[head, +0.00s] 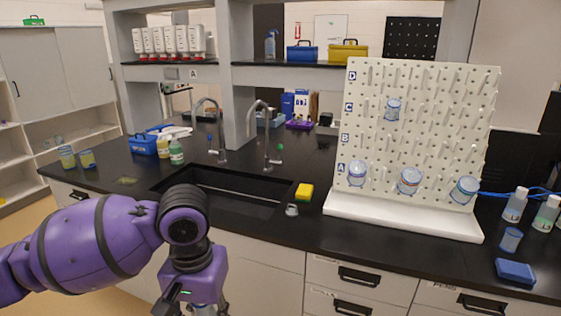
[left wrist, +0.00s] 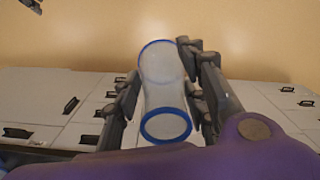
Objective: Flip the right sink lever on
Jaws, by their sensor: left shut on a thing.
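The right tap (head: 266,135) is a grey gooseneck behind the black sink (head: 225,190), with a small green lever (head: 280,149) on its right side. The left tap (head: 220,130) has a small blue lever (head: 210,141). The lever angles are too small to read, and no water is visible. My left arm reaches down in front of the counter, left of and nearer than the sink; its fingers are cut off in the head view. In the left wrist view my left gripper (left wrist: 158,75) is shut on a clear sample cup with blue rims (left wrist: 163,95). My right gripper is not in view.
A yellow sponge (head: 304,191) and a small grey stopper-like piece (head: 292,210) lie right of the sink. A white pegboard (head: 365,205) with several cups stands further right. A green-labelled bottle (head: 176,153) and a blue box (head: 143,145) stand left of the sink.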

